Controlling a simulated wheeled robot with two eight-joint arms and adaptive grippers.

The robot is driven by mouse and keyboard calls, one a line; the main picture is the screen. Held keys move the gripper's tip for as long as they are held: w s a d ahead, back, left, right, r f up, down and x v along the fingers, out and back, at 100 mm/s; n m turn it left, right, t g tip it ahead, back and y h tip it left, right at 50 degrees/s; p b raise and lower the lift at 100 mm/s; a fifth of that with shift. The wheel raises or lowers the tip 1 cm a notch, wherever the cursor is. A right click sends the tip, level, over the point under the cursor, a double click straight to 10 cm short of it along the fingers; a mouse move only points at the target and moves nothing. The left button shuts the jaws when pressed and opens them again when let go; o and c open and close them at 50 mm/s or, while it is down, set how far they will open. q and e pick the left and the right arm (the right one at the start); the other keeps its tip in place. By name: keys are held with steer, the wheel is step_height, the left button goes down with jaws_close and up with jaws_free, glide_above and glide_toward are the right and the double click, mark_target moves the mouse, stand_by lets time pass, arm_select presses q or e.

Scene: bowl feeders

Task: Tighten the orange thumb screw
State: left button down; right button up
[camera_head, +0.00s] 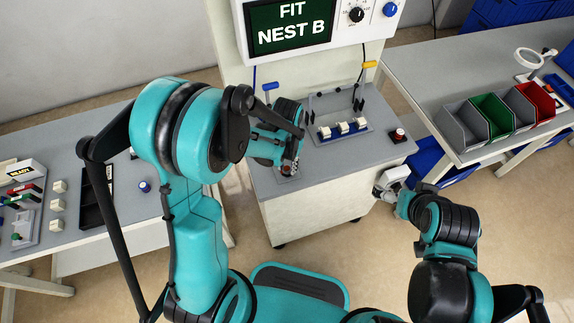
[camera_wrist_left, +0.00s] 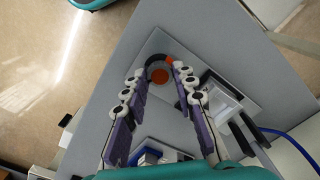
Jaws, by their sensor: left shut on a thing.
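The orange thumb screw (camera_wrist_left: 160,76) sits on a light plate on the grey table top, beside a dark curved part. In the left wrist view, my left gripper (camera_wrist_left: 158,72) has its purple-padded fingers on either side of the screw, shut on it. In the head view, my left gripper (camera_head: 288,166) points down at the front left of the central machine's top, and its fingers mostly hide the screw. My right gripper (camera_head: 385,186) hangs beside the machine's right front edge, small and partly turned away; its jaw opening is unclear.
A fixture (camera_head: 318,138) with several white blocks stands behind my left gripper. A red button (camera_head: 399,135) is at the machine's right. The display (camera_head: 291,25) reads "FIT NEST B". Side tables hold bins (camera_head: 490,117) at right and a black tray (camera_head: 90,213) at left.

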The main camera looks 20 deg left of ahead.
mark_target(287, 168)
arm_select(q)
steer(key=m, duration=0.5)
steer(key=shift+m+b, duration=0.3)
steer(key=shift+b, duration=0.1)
steer(key=m, duration=0.5)
steer(key=shift+m, duration=0.3)
steer(key=c, duration=1.2)
jaws_free()
step_height(287, 168, up, 12)
